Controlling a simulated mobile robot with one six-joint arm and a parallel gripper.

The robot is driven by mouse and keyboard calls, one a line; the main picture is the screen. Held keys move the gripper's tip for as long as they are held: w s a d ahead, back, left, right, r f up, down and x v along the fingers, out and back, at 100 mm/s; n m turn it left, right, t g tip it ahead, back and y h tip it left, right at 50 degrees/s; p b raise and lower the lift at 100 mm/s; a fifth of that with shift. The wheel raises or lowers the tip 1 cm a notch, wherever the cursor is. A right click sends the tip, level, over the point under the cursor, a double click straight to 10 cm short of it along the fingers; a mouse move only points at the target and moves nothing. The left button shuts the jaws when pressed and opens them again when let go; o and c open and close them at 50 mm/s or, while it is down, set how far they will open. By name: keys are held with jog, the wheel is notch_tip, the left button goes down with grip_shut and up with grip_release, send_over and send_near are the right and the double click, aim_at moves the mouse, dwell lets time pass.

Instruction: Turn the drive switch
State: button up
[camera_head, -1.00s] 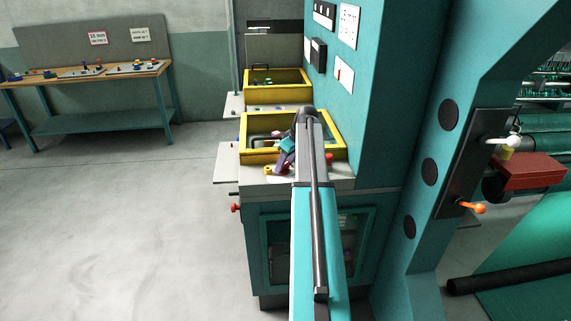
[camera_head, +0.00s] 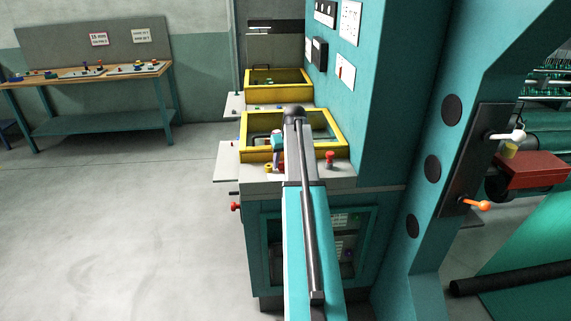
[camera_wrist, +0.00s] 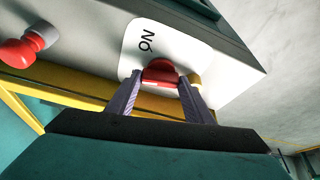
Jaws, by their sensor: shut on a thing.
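The drive switch appears in the wrist view as a red knob (camera_wrist: 160,71) on a white plate (camera_wrist: 185,45) with upside-down lettering that seems to read ON. My gripper (camera_wrist: 159,80) has one finger on each side of the knob and is shut on it. In the head view my gripper (camera_head: 279,166) is low over the front ledge of the teal machine, and my arm partly covers the area. The red knob between the fingers is hard to make out there.
A red mushroom button (camera_head: 330,158) stands on the ledge to the right of my arm, and also shows in the wrist view (camera_wrist: 20,50). A yellow-framed box (camera_head: 340,135) lies behind. A yellow part (camera_head: 268,168) sits just left of my gripper. Open floor lies left.

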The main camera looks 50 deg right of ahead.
jog(key=m+g+h, duration=0.1)
jog(key=m, duration=0.2)
jog(key=m+h+b, duration=0.1)
jog(key=m, duration=0.2)
jog(key=shift+w+a+g, duration=0.2)
jog(key=shift+g, duration=0.2)
jog(key=m+g+b, duration=0.1)
jog(key=m, duration=0.2)
jog(key=m+g+b, duration=0.1)
jog(key=m, duration=0.1)
jog(key=shift+w+m+h, duration=0.15)
jog(key=shift+m+h, duration=0.15)
jog(key=shift+m, duration=0.1)
jog(key=o, duration=1)
jog(key=shift+o, duration=0.2)
jog(key=shift+a+r, duration=0.1)
jog(key=shift+r, duration=0.1)
jog(key=b+v, duration=0.3)
jog(key=v, duration=1)
jog(key=shift+r, duration=0.2)
